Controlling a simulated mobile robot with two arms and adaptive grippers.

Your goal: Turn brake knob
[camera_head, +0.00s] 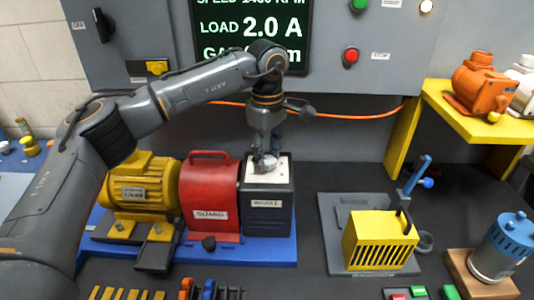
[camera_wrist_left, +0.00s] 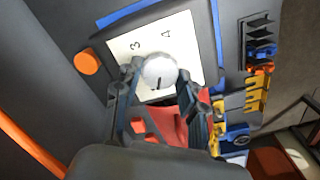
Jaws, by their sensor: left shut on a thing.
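The brake box (camera_head: 268,222) is a dark block with a white label on its front, right of the red guard. Its white dial plate (camera_head: 284,170) is on top, and the numerals 3 and 4 show on the plate in the left wrist view (camera_wrist_left: 186,48). A round pale grey knob (camera_wrist_left: 160,69) with a dark pointer line sits on the plate. My left gripper (camera_head: 265,161) comes down from above onto the knob. In the left wrist view its fingers (camera_wrist_left: 160,80) are on both sides of the knob, shut on it. My right gripper is out of view.
A red guard (camera_head: 208,195) and a yellow motor (camera_head: 145,185) stand left of the box on a blue base (camera_head: 250,252). A yellow slotted box (camera_head: 381,241) stands to the right. A wall panel with a screen (camera_head: 250,58) and an orange cable (camera_head: 365,117) are behind.

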